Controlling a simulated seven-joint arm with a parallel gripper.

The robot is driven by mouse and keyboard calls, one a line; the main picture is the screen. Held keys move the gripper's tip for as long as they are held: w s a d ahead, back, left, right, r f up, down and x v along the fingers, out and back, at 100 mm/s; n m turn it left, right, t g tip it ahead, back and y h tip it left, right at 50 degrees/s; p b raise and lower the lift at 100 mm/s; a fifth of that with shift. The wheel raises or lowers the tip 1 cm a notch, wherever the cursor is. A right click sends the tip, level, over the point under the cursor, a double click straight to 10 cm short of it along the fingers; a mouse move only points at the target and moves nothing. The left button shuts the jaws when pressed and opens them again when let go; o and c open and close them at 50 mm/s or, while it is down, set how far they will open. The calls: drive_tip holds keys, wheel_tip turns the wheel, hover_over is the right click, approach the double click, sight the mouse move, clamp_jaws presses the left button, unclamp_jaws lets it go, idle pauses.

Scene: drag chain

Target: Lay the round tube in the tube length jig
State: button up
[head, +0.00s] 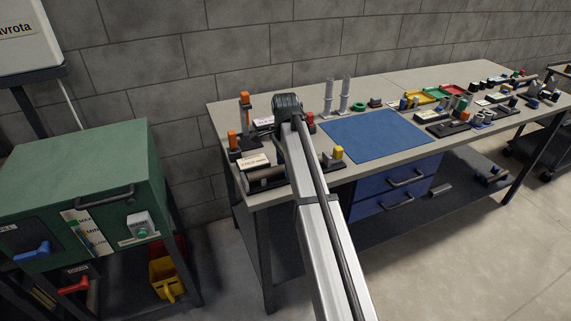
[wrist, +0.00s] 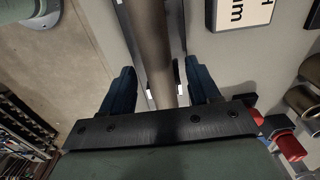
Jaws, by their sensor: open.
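The round tube (wrist: 155,45) is a brown-grey cylinder in the wrist view, running from the top edge down between my fingers. Narrow metal rails (wrist: 179,50) flank it, apparently the tube length jig; the tube lies lengthwise between them, but I cannot tell how deeply it sits. My gripper (wrist: 162,88) is open, one dark finger on each side of the tube, with a visible gap to each. In the head view a dark cylinder (head: 265,174) lies by a white label (head: 252,160) at the bench's left end. My gripper is hidden there behind my arm.
A label plate (wrist: 240,14) lies right of the rails in the wrist view. Red-tipped parts (wrist: 289,146) and metal cylinders (wrist: 303,100) are at the right. In the head view, orange-topped posts (head: 245,115) stand behind, a yellow-topped part (head: 338,153) stands right, and a blue mat (head: 377,136) is clear.

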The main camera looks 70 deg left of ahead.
drive_tip(key=shift+r, duration=0.1)
wheel_tip(320, 180, up, 14)
idle(0.5)
drive_tip(key=shift+f, duration=0.2)
